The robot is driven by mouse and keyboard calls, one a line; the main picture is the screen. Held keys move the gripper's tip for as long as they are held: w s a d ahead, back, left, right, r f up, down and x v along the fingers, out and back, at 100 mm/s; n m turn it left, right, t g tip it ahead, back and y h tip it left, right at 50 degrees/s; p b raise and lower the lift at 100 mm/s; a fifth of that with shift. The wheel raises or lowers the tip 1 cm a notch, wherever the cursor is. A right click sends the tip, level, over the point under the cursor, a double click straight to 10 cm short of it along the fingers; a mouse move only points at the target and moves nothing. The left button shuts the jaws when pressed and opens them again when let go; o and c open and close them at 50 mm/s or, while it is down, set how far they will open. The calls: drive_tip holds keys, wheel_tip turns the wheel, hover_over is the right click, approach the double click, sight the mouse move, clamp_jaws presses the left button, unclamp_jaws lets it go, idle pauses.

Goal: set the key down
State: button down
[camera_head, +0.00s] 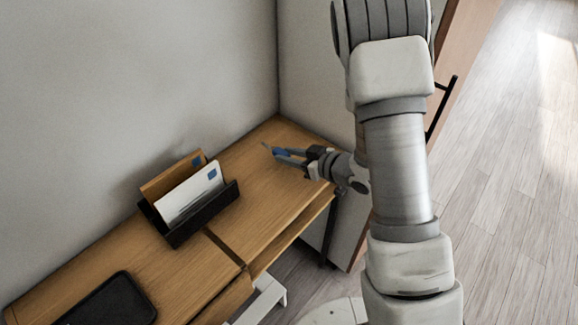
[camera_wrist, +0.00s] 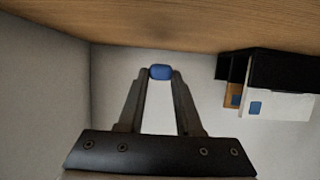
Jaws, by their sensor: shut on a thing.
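My gripper (camera_head: 283,155) reaches in from the right over the far right part of the wooden desk (camera_head: 252,158). It is shut on the key, whose blue head (camera_wrist: 160,72) shows between the fingertips in the wrist view. In the head view a thin grey tip of the key (camera_head: 265,146) sticks out past the fingers. The wrist view shows the desk's wood (camera_wrist: 130,25) along the top of the picture, close beyond the key. I cannot tell whether the key touches the desk.
A black letter holder (camera_head: 185,226) with a brown and a white envelope stands on the desk, left of my gripper. A dark tray or device (camera_head: 110,302) lies at the near left. Walls border the desk behind. The desk top around the gripper is clear.

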sight(289, 172)
drive_tip(key=shift+f+b, duration=0.35)
drive_tip(key=shift+f, duration=1.5)
drive_tip(key=shift+f, duration=0.2)
drive_tip(key=c, duration=0.6)
unclamp_jaws()
